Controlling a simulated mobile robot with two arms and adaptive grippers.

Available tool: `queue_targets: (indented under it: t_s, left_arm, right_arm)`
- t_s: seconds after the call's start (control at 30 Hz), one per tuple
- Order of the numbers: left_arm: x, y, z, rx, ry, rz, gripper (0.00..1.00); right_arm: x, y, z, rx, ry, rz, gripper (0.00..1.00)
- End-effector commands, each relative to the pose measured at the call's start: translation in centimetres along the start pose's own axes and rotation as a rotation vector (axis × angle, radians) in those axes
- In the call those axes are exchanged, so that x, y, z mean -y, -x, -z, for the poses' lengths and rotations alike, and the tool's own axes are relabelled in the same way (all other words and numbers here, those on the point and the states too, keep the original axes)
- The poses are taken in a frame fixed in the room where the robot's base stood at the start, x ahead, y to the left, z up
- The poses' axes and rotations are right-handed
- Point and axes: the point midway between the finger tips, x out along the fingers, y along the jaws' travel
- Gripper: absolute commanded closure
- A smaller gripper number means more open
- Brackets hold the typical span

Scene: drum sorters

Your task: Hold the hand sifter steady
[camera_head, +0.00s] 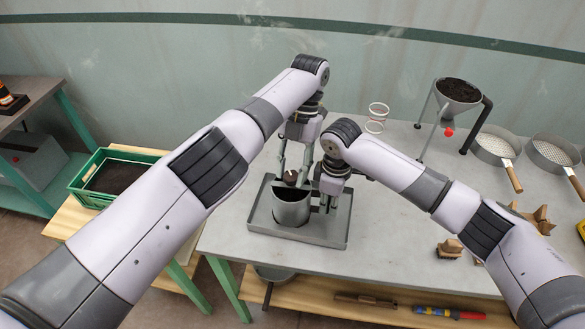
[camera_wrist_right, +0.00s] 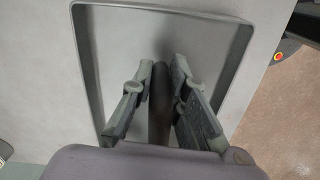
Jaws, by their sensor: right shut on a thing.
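The hand sifter (camera_head: 292,211) is a grey metal cup standing upright over a shallow grey tray (camera_head: 262,232) on the table. Dark material shows inside its rim. My right gripper (camera_head: 329,202) is beside the cup on its right. In the right wrist view my right gripper (camera_wrist_right: 161,88) is shut on the sifter's dark handle (camera_wrist_right: 159,110), with a finger on each side. My left gripper (camera_head: 291,176) is above the cup, with a small brown knob (camera_head: 290,177) at its fingertips. Whether its fingers close on the knob cannot be told.
A funnel of dark soil on a stand (camera_head: 458,92) is at the back right, with round sieves (camera_head: 493,146) beside it. Wooden blocks (camera_head: 449,249) lie front right. A green crate (camera_head: 85,193) of soil is at left. The table between tray and funnel is mostly clear.

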Motion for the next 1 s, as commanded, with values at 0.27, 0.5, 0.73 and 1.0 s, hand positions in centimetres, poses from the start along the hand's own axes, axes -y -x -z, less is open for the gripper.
queue_targets:
  t_s: [0.27,0.5,0.73,1.0]
  left_arm:
    - [0.03,0.02,-0.01,0.001,0.0,0.0,0.49]
    - [0.04,0.04,-0.01,0.001,0.008,0.005,0.49]
    - [-0.2,0.02,-0.02,0.002,0.145,0.062,0.49]
    - [-0.43,-0.03,0.03,0.003,0.399,0.167,0.49]
  right_arm:
    - [-0.06,-0.04,-0.11,0.003,-0.002,-0.001,1.0]
    - [-0.05,-0.04,-0.1,0.003,-0.001,-0.001,1.0]
    - [-0.04,-0.04,-0.09,0.003,-0.001,-0.001,1.0]
    - [-0.03,-0.04,-0.07,0.002,-0.001,-0.001,1.0]
